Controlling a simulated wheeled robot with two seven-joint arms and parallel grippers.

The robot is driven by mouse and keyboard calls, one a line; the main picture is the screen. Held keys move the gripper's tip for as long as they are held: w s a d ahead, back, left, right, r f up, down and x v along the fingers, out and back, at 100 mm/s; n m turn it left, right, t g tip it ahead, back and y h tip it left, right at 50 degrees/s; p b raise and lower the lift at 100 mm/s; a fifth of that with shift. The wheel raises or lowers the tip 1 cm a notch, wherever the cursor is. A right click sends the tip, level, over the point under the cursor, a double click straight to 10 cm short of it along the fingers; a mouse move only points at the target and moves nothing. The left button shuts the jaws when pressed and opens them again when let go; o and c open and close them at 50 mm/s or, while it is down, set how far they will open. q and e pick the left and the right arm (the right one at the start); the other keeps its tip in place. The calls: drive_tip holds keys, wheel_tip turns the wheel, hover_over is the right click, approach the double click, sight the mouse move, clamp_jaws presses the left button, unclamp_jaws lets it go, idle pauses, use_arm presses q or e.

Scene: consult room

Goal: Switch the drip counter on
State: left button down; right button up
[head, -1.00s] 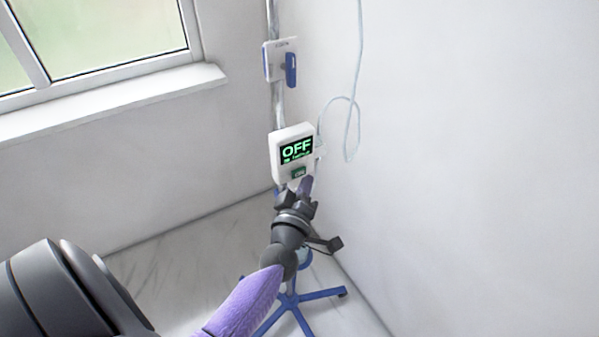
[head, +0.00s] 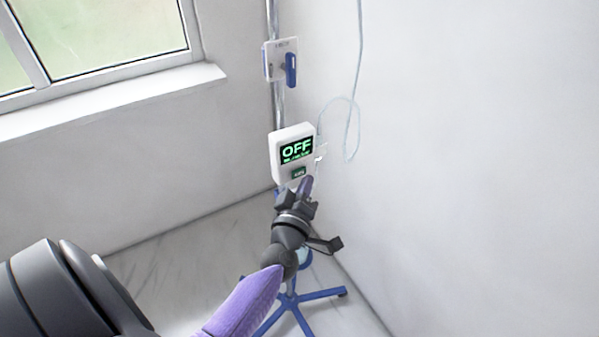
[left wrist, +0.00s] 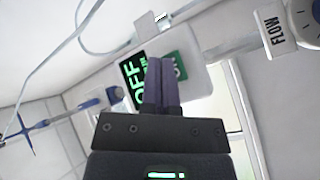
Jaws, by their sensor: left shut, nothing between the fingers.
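The drip counter (head: 279,158) is a white box on a metal pole, with a dark screen (head: 297,150) that reads OFF in green. A green button (head: 298,172) sits below the screen. My left gripper (head: 303,187) is shut and empty, its fingertips just below the button in the head view. In the left wrist view the purple fingers (left wrist: 161,85) overlap the counter's face, between the screen (left wrist: 133,80) and the green button (left wrist: 178,66). They partly hide both, and I cannot tell whether they touch. My right gripper is not in view.
A white plate with a blue lever (head: 291,70) is on the pole above; a FLOW dial (left wrist: 305,22) shows in the left wrist view. A thin tube (head: 358,100) hangs at the right. The blue stand base (head: 322,294) is below. Walls and a window (head: 110,35) surround it.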

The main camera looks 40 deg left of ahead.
use_arm(q)
drive_tip(key=shift+a, duration=0.1)
idle(0.5)
drive_tip(key=shift+w+a, duration=0.15)
drive_tip(key=shift+a, duration=0.1)
drive_tip(key=shift+w+a, duration=0.15)
drive_tip(key=shift+a, duration=0.25)
idle(0.6)
drive_tip(key=shift+s+d+p, duration=0.3)
drive_tip(key=shift+s+d, duration=0.05)
drive_tip(key=shift+d, duration=0.4)
drive_tip(key=d, duration=0.1)
drive_tip(key=s+d, duration=0.1)
drive_tip(key=d, duration=0.1)
drive_tip(key=s+d+p, duration=0.1)
drive_tip(key=shift+d, duration=0.35)
